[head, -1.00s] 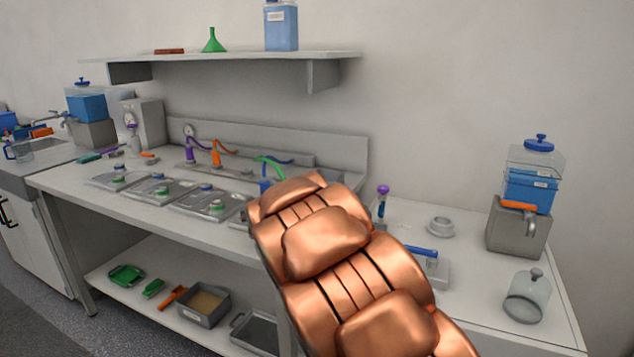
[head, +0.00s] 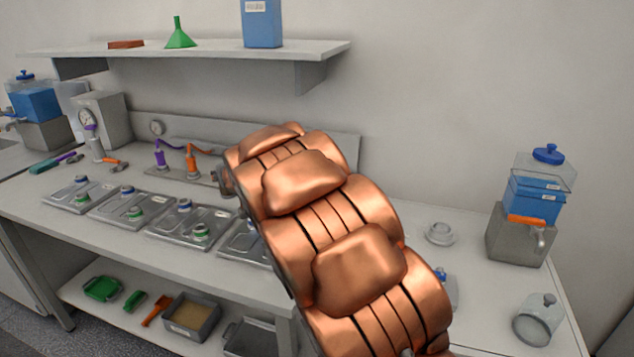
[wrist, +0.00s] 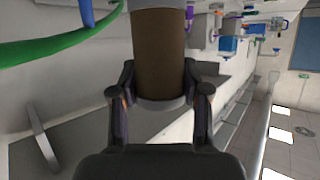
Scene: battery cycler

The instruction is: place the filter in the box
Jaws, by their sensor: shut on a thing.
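The filter (wrist: 160,50) is a brown cylinder with a grey end band, seen in the wrist view. My gripper (wrist: 161,98) is shut on it, one finger on each side near the banded end. In the head view my copper-coloured arm hides the gripper and the filter. A grey open box (head: 188,331) with a tan filling stands on the lower shelf under the bench. I cannot tell if this is the task's box. The filter is apart from it.
Several metal plates with capped fittings (head: 133,211) lie along the bench. A green hose (wrist: 60,44) passes close to the filter in the wrist view. A wall shelf (head: 200,50) holds a green funnel (head: 180,36). A glass jar (head: 538,320) stands at the right.

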